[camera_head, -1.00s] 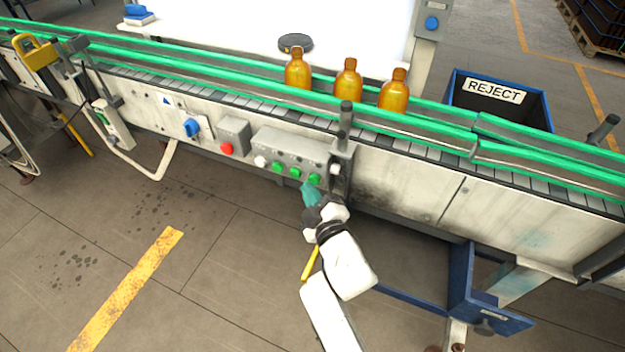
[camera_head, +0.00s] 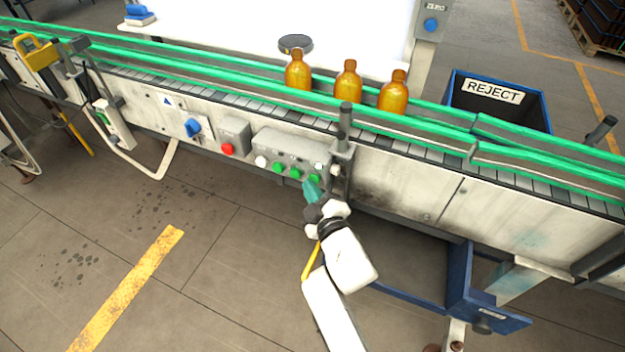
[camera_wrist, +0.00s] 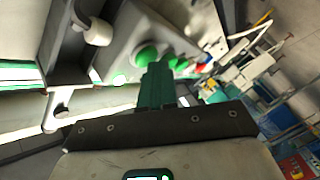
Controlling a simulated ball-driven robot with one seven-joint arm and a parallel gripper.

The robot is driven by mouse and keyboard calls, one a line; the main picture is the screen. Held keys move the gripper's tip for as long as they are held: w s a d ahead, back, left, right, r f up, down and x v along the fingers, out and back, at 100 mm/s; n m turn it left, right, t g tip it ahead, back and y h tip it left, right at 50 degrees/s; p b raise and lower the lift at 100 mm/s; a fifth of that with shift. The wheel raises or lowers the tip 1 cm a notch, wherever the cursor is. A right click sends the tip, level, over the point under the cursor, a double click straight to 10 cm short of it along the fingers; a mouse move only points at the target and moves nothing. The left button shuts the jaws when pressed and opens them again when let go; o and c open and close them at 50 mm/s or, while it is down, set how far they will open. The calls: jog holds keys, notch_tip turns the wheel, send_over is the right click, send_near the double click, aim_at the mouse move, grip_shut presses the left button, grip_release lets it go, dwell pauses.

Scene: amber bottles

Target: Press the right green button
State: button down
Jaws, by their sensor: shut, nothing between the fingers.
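A grey control box (camera_head: 290,148) on the conveyor's front carries a row of buttons. The right green button (camera_head: 316,178) is at the row's right end, with the middle green button (camera_head: 296,173) and left green button (camera_head: 279,168) beside it. My gripper (camera_head: 310,184) is shut and empty, its teal fingers just beside and below the right green button. In the wrist view, the fingertips (camera_wrist: 158,68) overlap the lower edge of a large green button (camera_wrist: 146,54). I cannot tell whether they touch it.
A white knob (camera_head: 335,170) sits right of the buttons, and it is large in the wrist view (camera_wrist: 98,32). A red button (camera_head: 227,149) and a blue switch (camera_head: 192,127) are farther left. Amber bottles (camera_head: 346,82) stand on the conveyor above. A blue reject bin (camera_head: 530,110) is behind.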

jog(key=shift+s+a+b, duration=0.25)
jog(key=shift+s+b, duration=0.55)
jog(key=shift+b, duration=0.15)
jog(key=shift+s+a+b, duration=0.3)
jog(key=shift+s+b, duration=0.5)
jog(key=shift+s+a+b, duration=0.25)
jog(key=shift+s+b, duration=0.5)
jog(key=shift+b, duration=0.05)
jog(key=shift+s+a+b, duration=0.3)
jog(key=shift+s+b, duration=0.5)
